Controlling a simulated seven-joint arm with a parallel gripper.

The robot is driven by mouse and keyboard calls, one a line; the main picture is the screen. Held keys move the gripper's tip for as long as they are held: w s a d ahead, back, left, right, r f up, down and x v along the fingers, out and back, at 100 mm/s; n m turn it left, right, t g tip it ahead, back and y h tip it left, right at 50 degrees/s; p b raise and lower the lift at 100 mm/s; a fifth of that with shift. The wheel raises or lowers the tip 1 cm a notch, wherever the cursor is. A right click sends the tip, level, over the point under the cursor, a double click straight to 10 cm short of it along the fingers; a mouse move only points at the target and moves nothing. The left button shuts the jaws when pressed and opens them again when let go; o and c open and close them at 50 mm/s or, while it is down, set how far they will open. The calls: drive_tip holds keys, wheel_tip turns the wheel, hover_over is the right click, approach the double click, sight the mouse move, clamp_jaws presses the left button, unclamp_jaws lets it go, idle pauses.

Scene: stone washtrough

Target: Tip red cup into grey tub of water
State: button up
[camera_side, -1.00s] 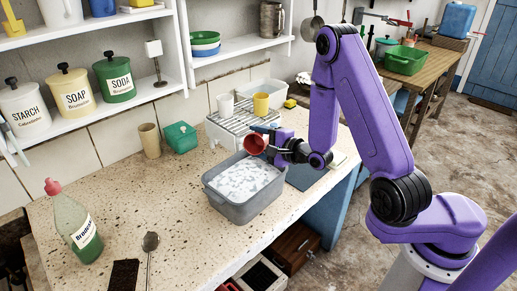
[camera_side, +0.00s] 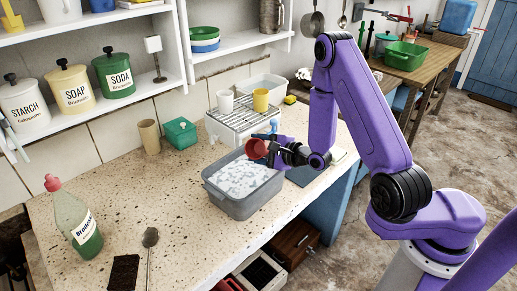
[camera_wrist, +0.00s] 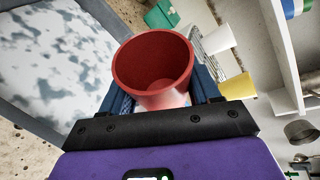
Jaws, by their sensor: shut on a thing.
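The red cup (camera_side: 256,149) is held above the right part of the grey tub (camera_side: 229,203) in the side view, tilted, clear of the rim. The tub holds water with pale patches of foam on it. In the wrist view I look into the open mouth of the red cup (camera_wrist: 153,75); I see no contents inside. My gripper (camera_wrist: 158,90) is shut on the cup, its blue fingers on either side. The grey tub (camera_wrist: 108,22) lies to the left there. The cup's underside is hidden.
A wire rack (camera_side: 238,118) with a white cup (camera_side: 225,102) and a yellow cup (camera_side: 261,100) stands behind the tub. A green box (camera_side: 181,136) and a tan beaker (camera_side: 149,137) stand back left. A bottle (camera_side: 77,222) stands front left; the counter between is mostly clear.

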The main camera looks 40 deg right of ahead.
drive_tip(key=shift+d+m, duration=0.1)
drive_tip(key=shift+m, duration=0.2)
drive_tip(key=shift+w+d+r+m+g+y, duration=0.2)
drive_tip(key=shift+m+g+y, duration=0.25)
drive_tip(key=shift+m, duration=0.25)
drive_tip(key=shift+d+f+m+g+y, duration=0.1)
drive_tip(key=shift+m+g+y, duration=0.2)
drive_tip(key=shift+m, duration=0.4)
drive_tip(key=shift+d+m+y, duration=0.1)
drive_tip(key=shift+m+y, duration=0.25)
drive_tip(key=shift+m, duration=0.15)
drive_tip(key=shift+f+m+g+y, duration=0.15)
drive_tip(key=shift+m+g+y, duration=0.45)
drive_tip(key=shift+m, duration=0.3)
drive_tip(key=shift+f+m+y, duration=0.15)
drive_tip(key=shift+m+y, duration=0.25)
drive_tip(key=shift+m, duration=0.3)
